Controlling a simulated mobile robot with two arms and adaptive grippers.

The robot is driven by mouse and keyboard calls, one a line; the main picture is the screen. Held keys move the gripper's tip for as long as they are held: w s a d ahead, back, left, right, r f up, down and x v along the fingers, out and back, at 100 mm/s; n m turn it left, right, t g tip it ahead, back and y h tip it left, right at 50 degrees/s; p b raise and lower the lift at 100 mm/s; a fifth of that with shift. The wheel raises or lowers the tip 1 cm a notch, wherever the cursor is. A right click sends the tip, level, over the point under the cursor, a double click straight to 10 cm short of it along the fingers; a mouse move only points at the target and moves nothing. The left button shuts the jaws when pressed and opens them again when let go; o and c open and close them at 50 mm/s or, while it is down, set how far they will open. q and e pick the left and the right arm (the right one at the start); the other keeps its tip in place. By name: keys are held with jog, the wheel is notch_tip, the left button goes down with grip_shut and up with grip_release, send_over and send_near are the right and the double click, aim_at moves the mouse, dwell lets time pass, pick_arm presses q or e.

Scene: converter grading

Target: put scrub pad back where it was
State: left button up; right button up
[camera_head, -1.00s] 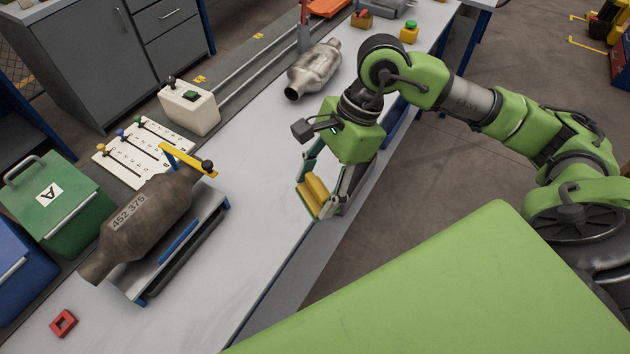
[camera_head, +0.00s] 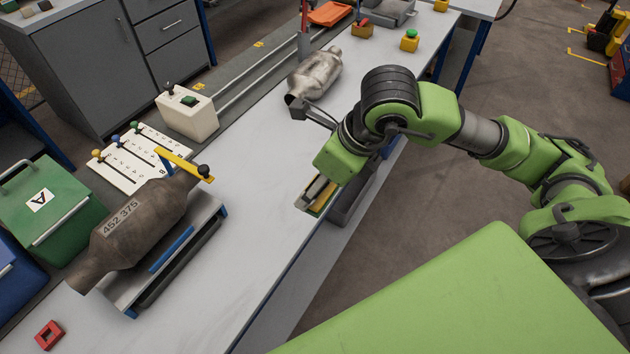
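The scrub pad (camera_head: 321,205), yellow and green, is at the right edge of the bench and mostly hidden by my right gripper. My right gripper (camera_head: 316,196) points down there, with its fingers around the pad, and looks shut on it. The gripper body hides much of the fingers. I cannot tell whether the pad touches the bench top. My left gripper is not in view.
A brown converter marked 452 375 (camera_head: 130,228) lies on a cradle (camera_head: 185,250) at left. A silver converter (camera_head: 316,72) lies farther back. A green bin (camera_head: 62,200), a white button box (camera_head: 187,113) and a red square (camera_head: 48,335) stand left. The middle bench (camera_head: 250,180) is clear.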

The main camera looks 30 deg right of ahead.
jog(key=w+d+f+b, duration=0.1)
jog(key=w+f, duration=0.1)
jog(key=w, duration=0.1)
jog(key=w+d+f+b, duration=0.1)
jog(key=w+d+f, duration=0.1)
jog(key=w+f, duration=0.1)
jog(key=w+d+f+b, duration=0.1)
jog(key=w+f, duration=0.1)
jog(key=w, duration=0.1)
jog(key=shift+w+d+f, duration=0.2)
jog(key=shift+d+f, duration=0.05)
jog(key=shift+f, duration=0.05)
jog(key=shift+w+d+f, duration=0.2)
jog(key=shift+w+f, duration=0.15)
jog(key=shift+w+f+b, duration=0.15)
jog(key=shift+f+b, duration=0.1)
jog(key=shift+b, duration=0.15)
jog(key=shift+w+d+f+b, duration=0.1)
jog(key=shift+f+b, duration=0.3)
jog(key=shift+f, duration=0.45)
jog(key=shift+w+d+f+b, duration=0.1)
jog(key=shift+f+b, duration=0.3)
jog(key=shift+f, duration=0.45)
jog(key=o, duration=1.4)
jog(key=shift+f, duration=0.1)
